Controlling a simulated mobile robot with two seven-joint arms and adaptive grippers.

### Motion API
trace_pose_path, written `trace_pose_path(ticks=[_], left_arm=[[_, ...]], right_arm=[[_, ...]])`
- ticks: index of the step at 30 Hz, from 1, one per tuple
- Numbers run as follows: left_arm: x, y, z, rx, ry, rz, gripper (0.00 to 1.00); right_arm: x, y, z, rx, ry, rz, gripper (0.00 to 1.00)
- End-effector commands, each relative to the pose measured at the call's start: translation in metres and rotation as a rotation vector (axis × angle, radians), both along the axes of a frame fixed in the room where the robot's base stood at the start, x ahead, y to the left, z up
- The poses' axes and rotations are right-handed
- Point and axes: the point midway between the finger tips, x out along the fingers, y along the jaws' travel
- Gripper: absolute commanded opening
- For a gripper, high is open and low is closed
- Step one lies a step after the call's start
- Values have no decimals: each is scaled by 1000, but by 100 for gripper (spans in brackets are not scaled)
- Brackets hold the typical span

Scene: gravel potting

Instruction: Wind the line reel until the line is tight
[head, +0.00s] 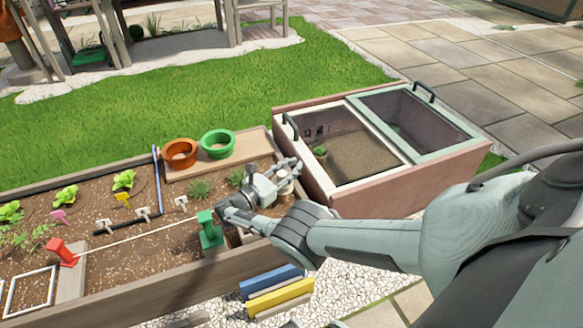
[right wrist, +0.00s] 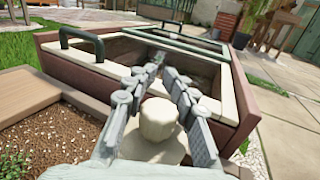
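A red post (head: 62,251) stands at the left of the planting bed, and a green post (head: 210,231) stands near its front right. A pale line (head: 135,236) runs between them and looks nearly straight; its tension is hard to judge. A cream round knob (right wrist: 158,119), apparently the reel's, sits on a wider pale base at the bed's right end. My right gripper (head: 284,174) is over it. In the right wrist view the fingers (right wrist: 154,76) are apart, one on each side of the knob; I cannot tell whether they touch it. My left gripper is not clearly in view.
A cold frame (head: 320,189) with black handles stands just beyond the bed's right end. Orange (head: 180,153) and green (head: 217,144) pots rest on a board at the back. Blue (head: 272,281) and yellow (head: 279,297) bars lie by the bed's front, under my right arm.

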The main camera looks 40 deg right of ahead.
Motion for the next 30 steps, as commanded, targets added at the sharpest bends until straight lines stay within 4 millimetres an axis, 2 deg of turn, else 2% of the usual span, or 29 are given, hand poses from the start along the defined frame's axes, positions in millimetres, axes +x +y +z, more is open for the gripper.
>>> trace_pose_path(ticks=[1, 3, 20, 26, 28, 30], left_arm=[[0, 0, 0, 0, -1, 0, 40], [0, 0, 0, 0, -1, 0, 40], [-1, 0, 1, 0, -3, -3, 40], [-1, 0, 5, -1, -2, -1, 40], [-1, 0, 11, -1, -2, -1, 40], [-1, 0, 25, -1, -2, -1, 40]], right_arm=[[0, 1, 0, 0, 0, 0, 34], [0, 1, 0, 1, 1, 1, 42], [0, 3, -2, 2, 3, 45, 42], [3, 3, -1, 1, 3, 170, 42], [6, 4, 1, -1, 6, 248, 42], [9, 5, 6, -3, 9, 365, 42]])
